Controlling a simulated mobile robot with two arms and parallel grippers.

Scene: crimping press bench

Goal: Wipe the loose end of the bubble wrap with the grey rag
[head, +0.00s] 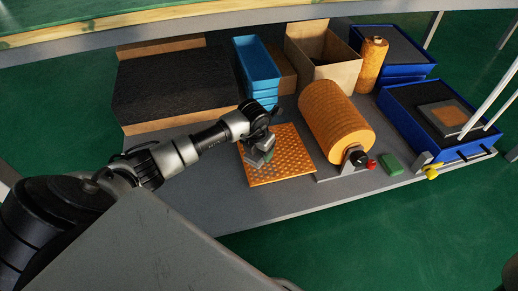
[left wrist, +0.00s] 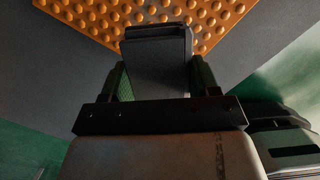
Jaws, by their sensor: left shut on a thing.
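The orange bubble wrap roll (head: 330,110) lies on the bench, held at its near end by a grey bracket. Its loose end (head: 287,172) is a flat, bumpy sheet left of the roll, and it also shows in the left wrist view (left wrist: 85,14). My left gripper (head: 262,146) is over the left part of this sheet. In the left wrist view, it (left wrist: 158,85) is shut on a dark grey, block-like folded piece, the grey rag (left wrist: 157,60). I cannot tell whether the rag touches the bubbles. My right gripper is not in view.
A green block (head: 390,164) and a red knob (head: 371,164) are right of the roll. Blue bins (head: 257,64), an open cardboard box (head: 342,76) and a dark foam slab (head: 170,85) stand behind. Bare grey bench (head: 225,205) lies in front of the sheet.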

